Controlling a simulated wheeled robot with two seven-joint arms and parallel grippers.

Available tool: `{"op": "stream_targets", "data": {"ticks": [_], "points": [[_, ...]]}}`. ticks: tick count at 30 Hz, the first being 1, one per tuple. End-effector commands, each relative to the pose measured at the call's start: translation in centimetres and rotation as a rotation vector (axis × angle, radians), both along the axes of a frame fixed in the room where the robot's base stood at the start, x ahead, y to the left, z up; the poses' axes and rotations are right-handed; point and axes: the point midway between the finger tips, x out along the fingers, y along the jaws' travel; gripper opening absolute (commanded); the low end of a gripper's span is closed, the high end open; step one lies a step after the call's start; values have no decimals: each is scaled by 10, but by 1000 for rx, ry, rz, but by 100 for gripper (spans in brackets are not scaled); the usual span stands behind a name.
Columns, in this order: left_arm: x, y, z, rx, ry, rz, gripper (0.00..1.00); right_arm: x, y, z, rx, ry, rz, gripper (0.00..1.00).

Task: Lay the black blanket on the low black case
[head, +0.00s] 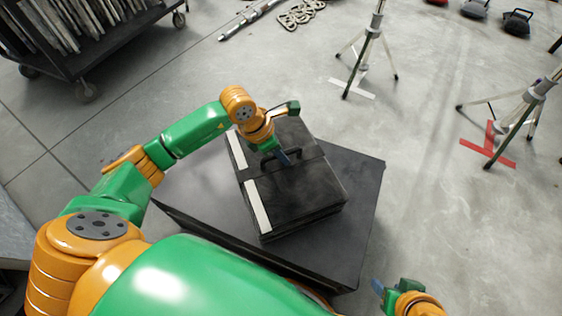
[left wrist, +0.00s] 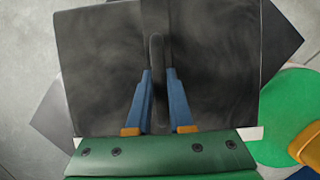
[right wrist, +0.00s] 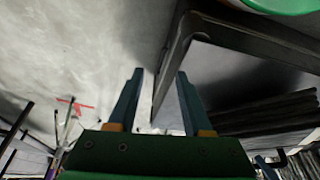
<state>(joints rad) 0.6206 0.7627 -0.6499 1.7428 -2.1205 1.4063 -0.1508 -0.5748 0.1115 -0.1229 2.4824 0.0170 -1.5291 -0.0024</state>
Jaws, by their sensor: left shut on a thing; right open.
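The black blanket (head: 310,190) is a folded, layered black bundle with white strips along its left side and a dark handle strap on top. My left gripper (head: 284,158) is shut on the strap; the left wrist view shows the strap (left wrist: 158,75) between the blue fingers. My right gripper (head: 382,290) is open and empty, off the case's near right corner. The right wrist view shows the blanket's layered side (right wrist: 265,117).
A dark cart (head: 90,55) with upright panels stands at the far left. Two tripod stands (head: 367,50) (head: 520,110) stand on the floor at the right, one by a red floor cross (head: 488,147).

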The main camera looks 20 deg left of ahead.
Motion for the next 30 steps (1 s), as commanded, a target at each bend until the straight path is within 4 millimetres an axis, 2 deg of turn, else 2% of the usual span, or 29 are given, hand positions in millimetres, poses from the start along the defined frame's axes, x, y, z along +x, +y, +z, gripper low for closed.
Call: {"op": "stream_targets", "data": {"ticks": [2, 6, 10, 15, 20, 21, 24, 30], "points": [[1, 0, -6, -1, -2, 0, 0, 16, 4, 3, 12, -78, 5, 50], [0, 0, -18, -1, -3, 0, 0, 56, 14, 22, 48, -293, 18, 50], [0, 0, -26, -2, -3, 1, 0, 82, 22, 43, 77, -454, 28, 50], [1, 0, -29, -1, -4, 1, 0, 95, 26, 57, 93, -543, 34, 50], [0, 0, -29, -1, -3, 1, 0, 95, 26, 58, 94, -545, 34, 50], [0, 0, -30, 0, 0, 1, 22, 95, 26, 57, 94, -545, 34, 50], [0, 0, -30, 0, 0, 1, 49, 95, 26, 57, 94, -544, 34, 50], [0, 0, -30, 0, 0, 1, 50, 95, 26, 57, 93, -543, 34, 50]]}}
